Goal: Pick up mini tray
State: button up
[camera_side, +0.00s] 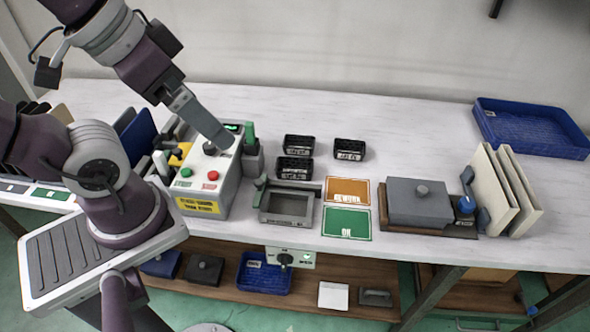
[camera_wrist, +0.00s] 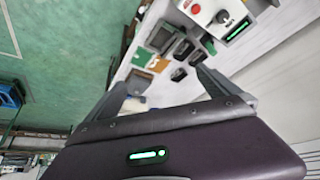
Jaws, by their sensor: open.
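Three small black mini trays with white labels stand on the white table. One mini tray (camera_side: 299,145) is at the back, another mini tray (camera_side: 349,150) is to its right, and a third mini tray (camera_side: 294,169) is in front of the first. Small dark trays (camera_wrist: 179,74) also show in the wrist view, near the right finger. My gripper (camera_side: 218,130) is raised, to the left of the mini trays, over or near the button box. In the wrist view my gripper (camera_wrist: 167,75) has its fingers spread with nothing between them.
The button box (camera_side: 208,182) stands left of the trays. A grey fixture (camera_side: 286,206), an orange REWORK card (camera_side: 348,191) and a green OK card (camera_side: 346,223) lie in front. A grey block (camera_side: 422,202), upright panels (camera_side: 495,190) and a blue tray (camera_side: 530,128) are at right. The back middle is clear.

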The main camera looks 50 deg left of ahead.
jog(key=w+a+f+n+g, duration=0.2)
jog(key=w+f+n, duration=0.1)
jog(key=w, duration=0.8)
jog(key=n+g, duration=0.3)
jog(key=n, duration=0.3)
send_over(295, 165)
jog(key=s+d, duration=0.2)
notch_tip(295, 165, down, 21)
jog(key=shift+n+g, duration=0.3)
jog(key=f, duration=0.8)
jog(key=shift+w+a+f, duration=0.1)
jog(key=shift+w+f, duration=0.15)
jog(key=shift+f, duration=0.05)
jog(key=c, duration=1.1)
jog(key=s+d+r+m, duration=0.1)
jog(key=r+m, duration=0.2)
jog(key=r, duration=0.2)
jog(key=s+d+r+m, duration=0.2)
jog(key=r+m, duration=0.1)
jog(key=r, duration=0.2)
jog(key=s+d+r+m, duration=0.1)
jog(key=d+r+m, duration=0.1)
jog(key=r, duration=0.3)
jog(key=shift+s+d+m, duration=0.1)
jog(key=shift+s+m, duration=0.05)
jog(key=shift+m, duration=0.65)
